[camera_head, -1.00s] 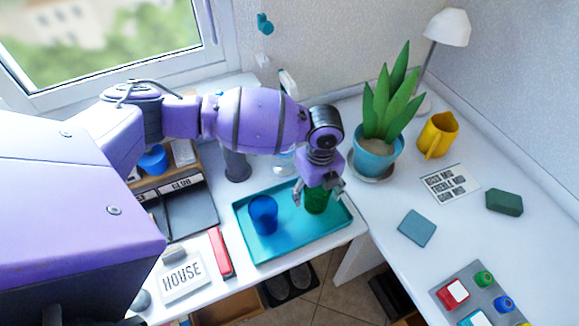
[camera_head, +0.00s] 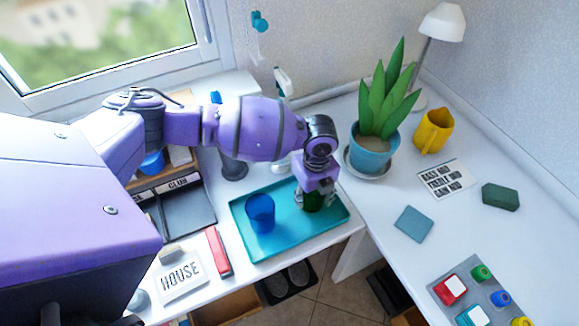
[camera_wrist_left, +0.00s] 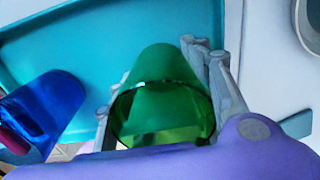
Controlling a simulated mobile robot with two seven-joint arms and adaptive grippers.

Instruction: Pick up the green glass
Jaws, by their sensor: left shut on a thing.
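The green glass (camera_head: 312,202) stands at the right side of the teal tray (camera_head: 281,247). In the left wrist view the green glass (camera_wrist_left: 163,100) lies between the two fingers. My left gripper (camera_head: 314,196) is above the tray and shut on the green glass, with a finger on each side; it also shows in the left wrist view (camera_wrist_left: 165,95). The glass is partly hidden by the gripper in the head view, and I cannot tell if its base touches the tray. My right gripper is not in view.
A blue glass (camera_head: 260,212) stands on the tray, left of the gripper. A potted plant (camera_head: 372,150) is behind to the right. A red object (camera_head: 218,252) and a HOUSE sign (camera_head: 181,276) lie left of the tray. The table edge is just in front.

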